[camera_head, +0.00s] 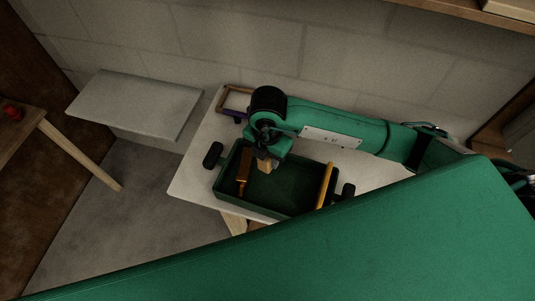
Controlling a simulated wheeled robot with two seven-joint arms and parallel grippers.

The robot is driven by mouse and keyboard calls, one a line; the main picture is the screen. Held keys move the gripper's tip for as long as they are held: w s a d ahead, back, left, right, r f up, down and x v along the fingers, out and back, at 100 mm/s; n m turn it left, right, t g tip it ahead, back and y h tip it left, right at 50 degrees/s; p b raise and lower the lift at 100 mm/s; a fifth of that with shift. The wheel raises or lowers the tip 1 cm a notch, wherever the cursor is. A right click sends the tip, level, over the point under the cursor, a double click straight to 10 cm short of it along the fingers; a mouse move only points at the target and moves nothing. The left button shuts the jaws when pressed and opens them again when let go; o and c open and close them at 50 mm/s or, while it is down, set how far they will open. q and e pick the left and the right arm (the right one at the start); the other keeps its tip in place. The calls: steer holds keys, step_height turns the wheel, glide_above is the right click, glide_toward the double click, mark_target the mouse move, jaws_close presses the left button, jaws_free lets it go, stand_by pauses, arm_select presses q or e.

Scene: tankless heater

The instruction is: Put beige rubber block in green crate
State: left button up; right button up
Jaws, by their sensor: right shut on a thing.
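The green crate (286,191) stands on a white table, with its open top facing up. My right gripper (265,162) reaches in from the right and points down over the back left part of the crate. It is shut on the beige rubber block (265,167), a small tan piece below the fingers. I cannot tell whether the block touches the crate's floor. A brown and orange tool-like thing (243,172) lies at the crate's left end. My left gripper is not in view.
The white table (192,180) has bare room left of the crate. Dark rounded things stand at the crate's left (213,154) and right (348,190). A wooden frame (236,99) lies behind. A grey panel (137,103) is at the left by the block wall.

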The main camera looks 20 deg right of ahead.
stand_by(0.3)
steer(key=shift+f+b, duration=0.85)
steer(key=shift+f, duration=0.1)
steer(key=b, duration=0.7)
glide_above(268, 183)
step_height(268, 183, down, 9)
steer(key=shift+a+f, duration=0.1)
steer(key=shift+f, duration=0.05)
steer(key=shift+f+b, duration=0.5)
steer(key=o, duration=1.3)
